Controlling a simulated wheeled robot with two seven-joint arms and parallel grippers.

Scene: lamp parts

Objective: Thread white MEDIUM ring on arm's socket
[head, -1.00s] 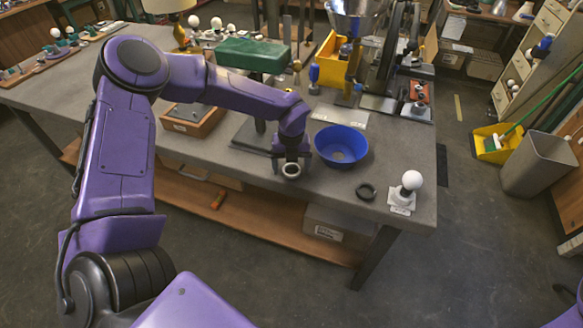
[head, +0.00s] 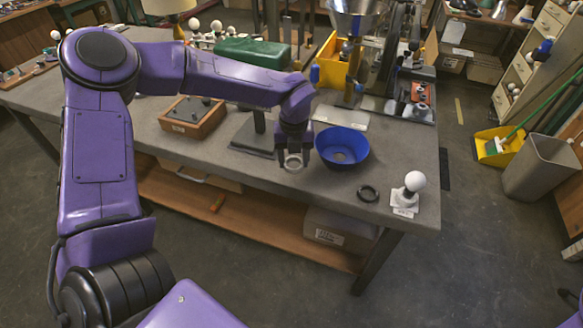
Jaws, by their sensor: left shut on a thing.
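My left gripper (head: 292,150) points down over the front part of the workbench, just left of the blue bowl. It is shut on a pale ring (head: 293,163), which shows at its fingertips; the fingers hide part of it. I cannot tell the ring's size class. The arm's socket is not clearly identifiable. A stand with a dark base (head: 247,146) and a green top piece (head: 253,54) is left of the gripper, partly behind my left arm. My right gripper is not in view.
The blue bowl (head: 341,147) is close on the gripper's right. A dark ring (head: 368,193) and a white bulb on a small stand (head: 412,186) are near the bench's right corner. A wooden tray (head: 193,117) lies left.

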